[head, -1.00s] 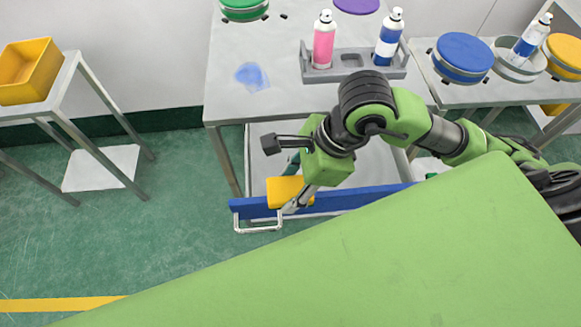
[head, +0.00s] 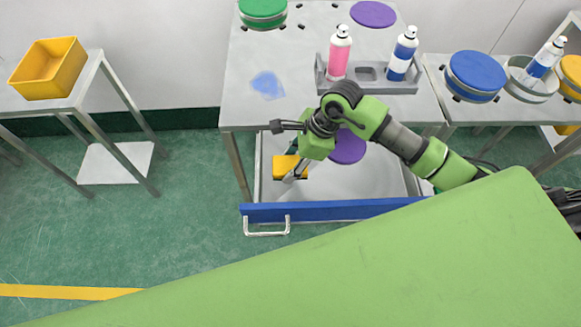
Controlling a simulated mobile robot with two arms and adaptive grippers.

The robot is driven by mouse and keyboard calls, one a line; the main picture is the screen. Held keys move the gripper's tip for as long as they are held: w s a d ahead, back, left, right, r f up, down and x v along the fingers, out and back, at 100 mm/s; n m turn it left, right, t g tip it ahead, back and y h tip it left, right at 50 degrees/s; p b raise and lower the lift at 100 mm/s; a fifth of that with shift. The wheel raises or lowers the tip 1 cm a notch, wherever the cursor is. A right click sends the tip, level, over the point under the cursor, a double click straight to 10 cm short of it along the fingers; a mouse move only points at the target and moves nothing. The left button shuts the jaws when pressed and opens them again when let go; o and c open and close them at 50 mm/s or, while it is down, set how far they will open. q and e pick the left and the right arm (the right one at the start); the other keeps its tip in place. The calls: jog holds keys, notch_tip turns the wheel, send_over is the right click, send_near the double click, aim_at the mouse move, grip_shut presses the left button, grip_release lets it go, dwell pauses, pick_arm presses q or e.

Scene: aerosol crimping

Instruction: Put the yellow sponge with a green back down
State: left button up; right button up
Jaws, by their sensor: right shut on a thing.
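The yellow sponge (head: 284,166) shows at the back left part of the open drawer (head: 365,186), over its grey inside. My right gripper (head: 294,173) is shut on the sponge, its fingers at the sponge's right side. The sponge's green back is mostly hidden. I cannot tell whether the sponge touches the drawer floor. My left gripper is not in view.
The drawer's blue front (head: 350,209) with a handle (head: 268,232) stands out towards me. A purple disc (head: 347,147) lies in the drawer. On the table (head: 243,105) are a blue patch (head: 267,85) and a holder (head: 376,86) with two spray cans.

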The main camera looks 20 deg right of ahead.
notch_tip(320, 180, down, 2)
jog(key=shift+f+p, duration=0.2)
jog(key=shift+p, duration=0.35)
jog(key=shift+f, duration=0.3)
jog(key=shift+f+b, duration=0.35)
jog(key=o, duration=0.9)
jog(key=shift+o, duration=0.2)
jog(key=shift+r+p, duration=0.3)
jog(key=shift+p, duration=0.05)
jog(key=b+v, duration=0.1)
jog(key=v, duration=1.1)
